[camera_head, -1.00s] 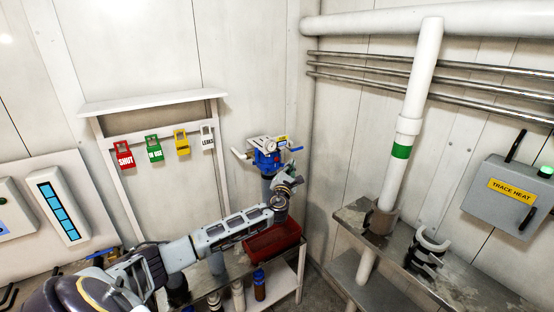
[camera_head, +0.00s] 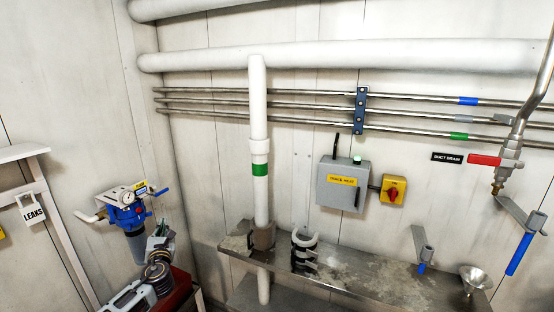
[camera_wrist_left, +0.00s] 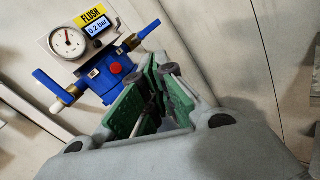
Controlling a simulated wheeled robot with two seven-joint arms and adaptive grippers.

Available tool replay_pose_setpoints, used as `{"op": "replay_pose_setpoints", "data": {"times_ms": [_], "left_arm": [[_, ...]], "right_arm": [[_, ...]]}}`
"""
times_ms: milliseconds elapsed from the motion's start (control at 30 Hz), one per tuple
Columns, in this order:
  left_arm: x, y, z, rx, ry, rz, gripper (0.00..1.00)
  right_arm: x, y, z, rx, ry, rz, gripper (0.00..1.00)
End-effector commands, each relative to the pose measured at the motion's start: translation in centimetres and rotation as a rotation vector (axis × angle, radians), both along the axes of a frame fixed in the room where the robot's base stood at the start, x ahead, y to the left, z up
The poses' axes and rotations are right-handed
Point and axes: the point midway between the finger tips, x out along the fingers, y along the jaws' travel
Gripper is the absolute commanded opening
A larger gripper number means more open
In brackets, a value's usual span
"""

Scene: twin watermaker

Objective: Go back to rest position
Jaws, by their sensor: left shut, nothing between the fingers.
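My left gripper (camera_head: 163,230) is in front of the lower part of the blue filter unit (camera_head: 127,216) at the lower left of the head view. In the left wrist view the green-padded fingers of the left gripper (camera_wrist_left: 160,80) are shut with nothing between them. The blue filter unit (camera_wrist_left: 108,68) is beyond them at upper left, with a gauge and a label reading FLUSH 0.2 bar. I cannot tell the exact gap to it. My right gripper is not in view.
A red tray (camera_head: 180,286) is beside my left forearm. A metal shelf (camera_head: 375,278) runs along the right wall, carrying a clamp (camera_head: 304,240) and a funnel (camera_head: 475,278). A grey TRACE HEAT box (camera_head: 342,186) and pipes are above it.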

Motion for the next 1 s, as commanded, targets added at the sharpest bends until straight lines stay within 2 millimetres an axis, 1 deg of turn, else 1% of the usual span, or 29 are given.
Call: {"op": "replay_pose_setpoints", "data": {"times_ms": [33,100,267,500,700,867,1000], "left_arm": [[-0.8,-0.9,-1.2,-0.088,-0.004,0.002,0.00],[-1.9,-1.9,-2.5,-0.218,-0.014,0.012,0.00],[-4.6,-4.1,-5.6,-0.515,-0.036,0.054,0.00],[-9.3,-7.0,-9.8,-0.944,-0.070,0.167,0.00],[-13.5,-9.3,-12.8,-1.278,-0.104,0.307,0.00],[-17.1,-11.1,-14.8,-1.527,-0.139,0.447,0.00],[-20.4,-12.5,-16.2,-1.729,-0.178,0.592,0.00]], "right_arm": [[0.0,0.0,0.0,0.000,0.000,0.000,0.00],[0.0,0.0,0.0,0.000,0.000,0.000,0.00],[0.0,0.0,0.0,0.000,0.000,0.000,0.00],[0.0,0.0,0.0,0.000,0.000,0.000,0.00],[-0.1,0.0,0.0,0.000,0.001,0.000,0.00],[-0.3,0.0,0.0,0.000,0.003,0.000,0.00],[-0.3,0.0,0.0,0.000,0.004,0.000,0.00]]}}
